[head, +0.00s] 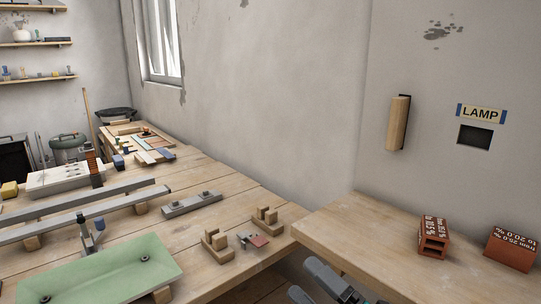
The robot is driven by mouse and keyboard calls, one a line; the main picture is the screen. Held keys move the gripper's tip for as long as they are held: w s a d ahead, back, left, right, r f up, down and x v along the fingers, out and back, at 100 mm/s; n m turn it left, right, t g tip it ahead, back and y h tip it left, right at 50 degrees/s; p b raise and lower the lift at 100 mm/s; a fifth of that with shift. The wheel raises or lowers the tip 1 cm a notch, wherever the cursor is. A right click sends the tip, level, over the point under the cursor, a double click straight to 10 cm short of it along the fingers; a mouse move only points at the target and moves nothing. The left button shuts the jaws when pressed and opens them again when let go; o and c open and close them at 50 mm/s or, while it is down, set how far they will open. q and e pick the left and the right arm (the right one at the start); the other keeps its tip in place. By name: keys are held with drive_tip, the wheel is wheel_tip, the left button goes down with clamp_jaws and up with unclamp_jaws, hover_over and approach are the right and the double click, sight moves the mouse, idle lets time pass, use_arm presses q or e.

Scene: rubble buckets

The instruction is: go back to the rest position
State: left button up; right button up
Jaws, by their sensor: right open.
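My right gripper (309,279) shows at the bottom edge, just in front of the near left corner of the right wooden table (340,228). Its dark grey fingers are apart with nothing seen between them. Most of the right arm is outside the picture. My left gripper is not in view.
Two red-brown blocks with white print, one left (433,236) and one right (510,249), sit on the right table. The long workbench (190,241) at left carries a green tray (120,273), grey bars (85,215) and wooden blocks (216,246). The right table's left part is clear.

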drive_tip(key=s+d+f+m+g+h, duration=0.1)
drive_tip(key=s+d+f+m+h, duration=0.2)
drive_tip(key=f+m, duration=0.5)
drive_tip(key=s+d+f+m+g+h, duration=0.2)
drive_tip(key=s+d+f+m+h, duration=0.2)
drive_tip(key=s+f+m+h, duration=0.2)
drive_tip(key=s+d+f+m+g+h, duration=0.1)
drive_tip(key=s+d+f+m+h, duration=0.3)
drive_tip(key=f+m, duration=0.6)
drive_tip(key=shift+s+f+m+h, duration=0.4)
drive_tip(key=shift+s, duration=0.35)
